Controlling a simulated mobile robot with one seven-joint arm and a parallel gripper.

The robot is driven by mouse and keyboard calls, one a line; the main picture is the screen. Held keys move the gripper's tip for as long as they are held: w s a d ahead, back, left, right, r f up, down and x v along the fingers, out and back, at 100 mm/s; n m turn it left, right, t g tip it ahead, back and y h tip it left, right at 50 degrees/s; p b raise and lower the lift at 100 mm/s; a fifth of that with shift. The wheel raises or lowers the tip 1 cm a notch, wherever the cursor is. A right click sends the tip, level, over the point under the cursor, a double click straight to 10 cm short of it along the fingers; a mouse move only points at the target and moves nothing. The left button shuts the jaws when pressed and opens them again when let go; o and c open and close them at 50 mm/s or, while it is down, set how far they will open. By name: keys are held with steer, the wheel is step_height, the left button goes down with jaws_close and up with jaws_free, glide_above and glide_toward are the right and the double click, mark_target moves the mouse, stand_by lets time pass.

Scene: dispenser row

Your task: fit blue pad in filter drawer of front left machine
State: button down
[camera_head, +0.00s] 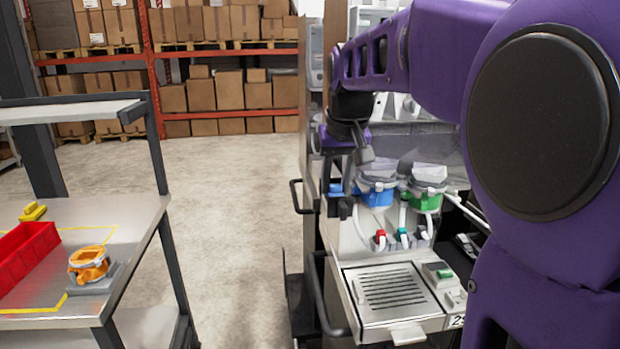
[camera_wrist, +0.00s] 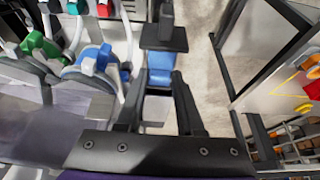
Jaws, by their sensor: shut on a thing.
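My gripper (camera_wrist: 162,84) is shut on the blue pad (camera_wrist: 160,66), which shows between its dark fingers in the wrist view. In the head view a small part of blue (camera_head: 337,188) shows beside my gripper, left of the machine's upper front. I cannot make out the filter drawer. My arm hides much of the machine's upper part and right side.
A grated drip tray (camera_head: 392,290) with a front handle juts from the machine. At left, a metal cart (camera_head: 40,318) holds a red bin (camera_head: 24,255), an orange ring-shaped part (camera_head: 89,264) and a yellow piece (camera_head: 33,211). Open floor (camera_head: 235,220) lies between cart and machine.

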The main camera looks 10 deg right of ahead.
steer(key=shift+f+b, duration=0.35)
steer(key=shift+f, duration=0.2)
steer(key=shift+s+f, duration=0.35)
steer(key=shift+f, duration=0.55)
stand_by(1.9)
steer(key=c, duration=0.9)
jaws_free()
steer(key=shift+b, duration=0.3)
steer(key=shift+o, duration=0.2)
steer(key=shift+r, duration=0.2)
steer(key=shift+p+v, duration=1.2)
steer(key=shift+v, duration=0.5)
steer(key=shift+w, duration=0.15)
steer(key=o, duration=0.6)
steer(key=shift+r, duration=0.1)
steer(key=shift+c, duration=0.2)
